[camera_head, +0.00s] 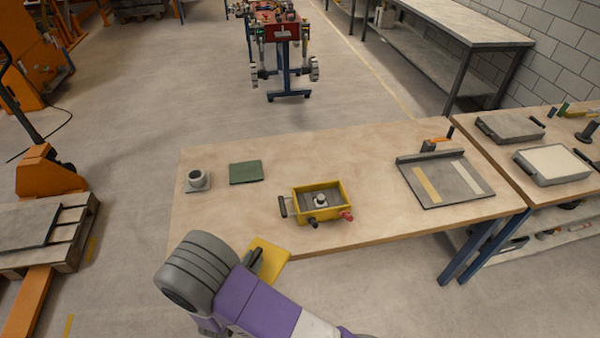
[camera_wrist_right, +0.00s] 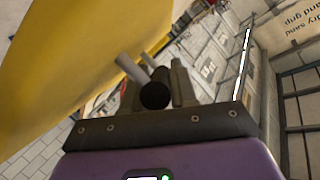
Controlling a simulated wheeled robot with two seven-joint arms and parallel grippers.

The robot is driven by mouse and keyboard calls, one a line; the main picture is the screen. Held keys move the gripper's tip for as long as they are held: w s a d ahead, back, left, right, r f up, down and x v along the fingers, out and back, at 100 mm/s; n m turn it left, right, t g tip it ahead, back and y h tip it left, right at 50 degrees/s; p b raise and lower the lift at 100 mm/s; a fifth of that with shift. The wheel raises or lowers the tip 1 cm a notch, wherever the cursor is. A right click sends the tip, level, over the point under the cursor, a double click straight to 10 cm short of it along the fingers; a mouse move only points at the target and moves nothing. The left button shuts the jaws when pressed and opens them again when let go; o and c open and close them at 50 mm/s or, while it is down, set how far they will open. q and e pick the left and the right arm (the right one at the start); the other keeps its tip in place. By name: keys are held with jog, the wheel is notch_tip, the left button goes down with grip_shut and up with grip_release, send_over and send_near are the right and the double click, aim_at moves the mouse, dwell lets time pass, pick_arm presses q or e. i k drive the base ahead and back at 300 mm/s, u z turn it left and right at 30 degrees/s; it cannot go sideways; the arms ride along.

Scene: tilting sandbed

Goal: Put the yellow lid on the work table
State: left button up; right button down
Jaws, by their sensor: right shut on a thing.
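The yellow lid (camera_head: 272,262) is a flat yellow plate at the front edge of the wooden work table (camera_head: 385,215), left of the middle. My right gripper (camera_head: 256,260) is shut on it; its fingers are partly hidden by my wrist. In the right wrist view the lid (camera_wrist_right: 60,60) fills the left side, tilted, and a grey rod lies at the fingertips (camera_wrist_right: 155,85). I cannot tell whether the lid touches the table. A yellow open box (camera_head: 343,190) with a small grey part inside stands mid-table. My left gripper is out of view.
A grey cup (camera_head: 197,178) and a green pad (camera_head: 246,172) lie at the table's left. A grey tray (camera_head: 430,192) with two strips lies at the right. Bare tabletop lies between the pad and the front edge. A second table (camera_head: 560,130) adjoins at right.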

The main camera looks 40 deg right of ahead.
aim_at(359, 178)
jog(key=u, duration=2.5)
jog(key=k, duration=2.4)
jog(key=z, duration=1.65)
jog(key=i, duration=0.5)
jog(key=z, duration=0.05)
